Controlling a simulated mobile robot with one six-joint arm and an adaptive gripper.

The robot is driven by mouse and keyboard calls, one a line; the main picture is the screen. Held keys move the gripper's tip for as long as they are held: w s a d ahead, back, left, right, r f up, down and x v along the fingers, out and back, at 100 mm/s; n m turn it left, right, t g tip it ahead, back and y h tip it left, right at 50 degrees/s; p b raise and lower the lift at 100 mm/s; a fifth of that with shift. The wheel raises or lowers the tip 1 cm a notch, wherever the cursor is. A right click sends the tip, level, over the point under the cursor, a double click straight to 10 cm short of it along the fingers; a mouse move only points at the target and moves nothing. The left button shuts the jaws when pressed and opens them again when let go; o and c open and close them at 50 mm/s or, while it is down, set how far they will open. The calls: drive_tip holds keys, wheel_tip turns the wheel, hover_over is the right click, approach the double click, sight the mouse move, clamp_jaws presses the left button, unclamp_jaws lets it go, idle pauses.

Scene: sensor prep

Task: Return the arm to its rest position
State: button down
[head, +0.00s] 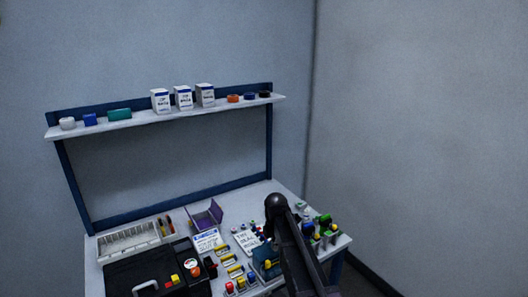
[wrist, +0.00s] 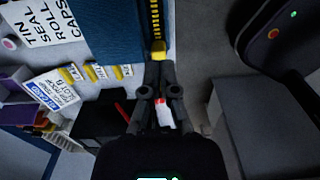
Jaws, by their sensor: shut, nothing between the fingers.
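My gripper (wrist: 160,68) shows in the wrist view with its two dark fingers together and nothing held between them. It is over the bench's edge region, with a blue surface to its left and the grey floor to its right. In the head view my dark arm rises in front of the workbench (head: 276,190) at its right part. It hides some of the items behind it, and my gripper cannot be made out there.
The bench holds a black case (head: 150,272), a white divided tray (head: 128,240), a purple bin (head: 205,216), printed cards and several small coloured parts. A shelf (head: 150,121) above carries white boxes (head: 184,98). Grey floor (wrist: 200,60) is clear beside the bench.

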drive_tip(key=s+d+m, duration=0.5)
drive_tip(key=s+m, duration=0.5)
drive_tip(key=m, duration=0.2)
drive_tip(key=s+d+m, duration=0.6)
drive_tip(key=s+m, duration=0.5)
drive_tip(key=m, duration=0.1)
wheel_tip(320, 180, up, 16)
drive_tip(key=p, duration=1.5)
drive_tip(key=shift+w+a+f, duration=0.2)
drive_tip(key=shift+w+a, duration=0.05)
drive_tip(key=shift+a, duration=0.05)
